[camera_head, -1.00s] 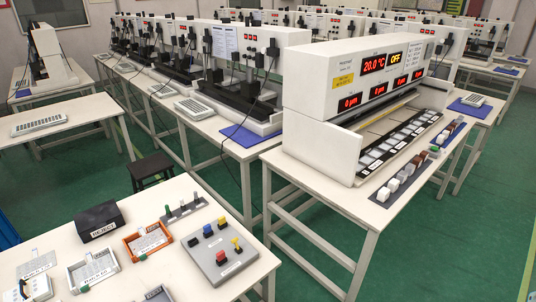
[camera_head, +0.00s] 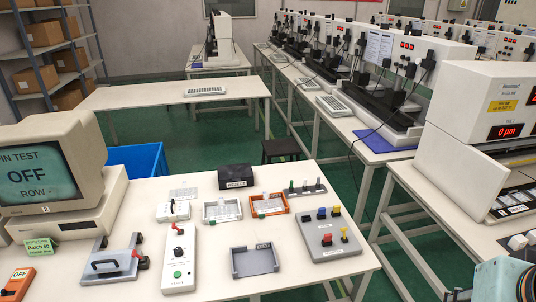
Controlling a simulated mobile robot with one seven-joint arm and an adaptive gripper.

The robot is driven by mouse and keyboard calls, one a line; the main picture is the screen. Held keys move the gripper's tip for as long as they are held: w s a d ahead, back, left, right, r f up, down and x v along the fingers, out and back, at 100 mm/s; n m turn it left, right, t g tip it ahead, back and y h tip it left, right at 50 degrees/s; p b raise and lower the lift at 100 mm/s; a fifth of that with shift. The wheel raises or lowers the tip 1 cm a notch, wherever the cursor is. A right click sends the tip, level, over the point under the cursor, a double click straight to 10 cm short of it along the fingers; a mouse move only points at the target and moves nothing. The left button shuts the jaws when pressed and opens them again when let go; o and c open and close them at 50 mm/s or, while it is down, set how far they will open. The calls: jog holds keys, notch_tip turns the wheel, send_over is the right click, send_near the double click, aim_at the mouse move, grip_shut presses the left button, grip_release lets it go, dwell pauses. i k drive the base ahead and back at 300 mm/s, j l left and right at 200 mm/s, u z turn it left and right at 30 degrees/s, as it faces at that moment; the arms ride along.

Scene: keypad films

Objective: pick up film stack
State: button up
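Pale, thin, film-like pieces show at a few places on the near table, too small to tell which is the film stack. One pale flat piece (camera_head: 183,194) lies left of the black box. A grey-rimmed tray (camera_head: 222,221) holds a pale labelled piece, and the orange tray (camera_head: 270,214) beside it holds another. A grey tray (camera_head: 253,273) nearer the front looks empty. My gripper's fingers cannot be made out. A teal and dark part at the bottom right corner looks like my arm.
The near table also carries an old monitor (camera_head: 48,172), a handled plate (camera_head: 112,262), a white control box (camera_head: 179,258), a black box (camera_head: 236,177) and a grey block with coloured knobs (camera_head: 329,236). A blue bin (camera_head: 140,158) stands behind. Test machines line the right.

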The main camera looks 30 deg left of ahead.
aim_at(173, 211)
jog(key=u, duration=2)
jog(key=i+j, duration=0.15)
jog(key=i+z, duration=0.05)
